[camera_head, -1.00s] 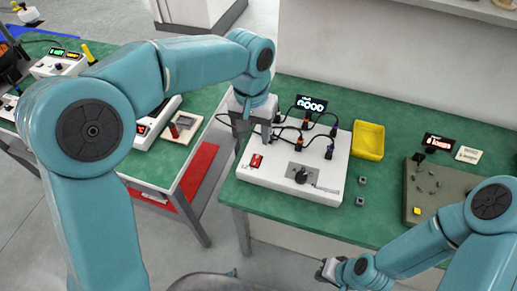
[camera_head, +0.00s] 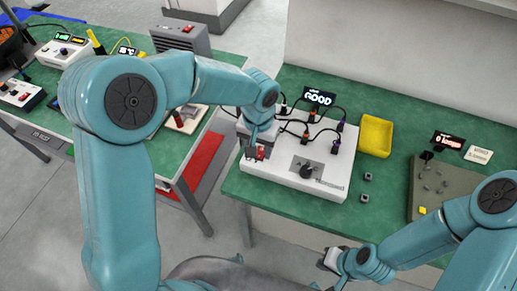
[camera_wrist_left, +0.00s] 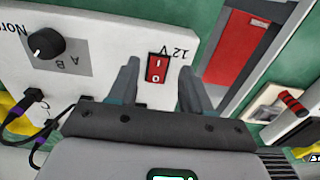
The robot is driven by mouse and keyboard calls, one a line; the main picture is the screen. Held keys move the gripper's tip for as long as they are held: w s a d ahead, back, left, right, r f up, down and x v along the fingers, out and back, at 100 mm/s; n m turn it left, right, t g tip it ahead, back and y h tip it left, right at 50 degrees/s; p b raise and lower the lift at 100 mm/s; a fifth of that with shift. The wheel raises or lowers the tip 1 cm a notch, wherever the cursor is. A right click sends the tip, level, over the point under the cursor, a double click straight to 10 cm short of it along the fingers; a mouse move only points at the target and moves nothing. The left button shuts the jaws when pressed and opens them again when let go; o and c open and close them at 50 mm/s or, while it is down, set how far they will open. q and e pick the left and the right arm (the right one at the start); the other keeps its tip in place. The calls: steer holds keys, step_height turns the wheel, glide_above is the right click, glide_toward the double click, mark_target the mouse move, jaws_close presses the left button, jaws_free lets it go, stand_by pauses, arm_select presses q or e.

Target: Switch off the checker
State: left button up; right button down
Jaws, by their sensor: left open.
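The checker (camera_head: 318,184) is a white box on the green bench, with a black knob, cables and a lit display (camera_head: 320,97) behind it. Its red rocker switch (camera_wrist_left: 158,67), marked I and O beside a "12 V" label, shows in the left wrist view and partly in the head view (camera_head: 263,153). My left gripper (camera_head: 258,153) is open and empty over the switch corner. In the left wrist view the fingers (camera_wrist_left: 158,88) stand on either side of the switch; contact cannot be told. My right gripper (camera_head: 331,260) is low in front of the bench, its jaw gap unclear.
A yellow tray (camera_head: 376,136) stands right of the checker, with two small grey cubes (camera_head: 366,187) nearby. A grey-green board (camera_head: 436,190) and a small red-lit display (camera_head: 447,140) lie farther right. A second green bench (camera_head: 110,97) with devices stands left, across a gap.

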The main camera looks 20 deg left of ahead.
arm_select(q)
steer(key=shift+d+f, duration=0.1)
steer(key=shift+f, duration=0.9)
jaws_close()
steer(key=g+p, duration=0.1)
steer(key=p, duration=0.1)
steer(key=r+p, duration=0.1)
steer(key=shift+w+g+p, duration=0.25)
steer(key=shift+g+p, duration=0.15)
steer(key=shift+w+f+g+p, duration=0.25)
steer(key=shift+g+p, duration=0.2)
steer(key=shift+g, duration=0.15)
jaws_free()
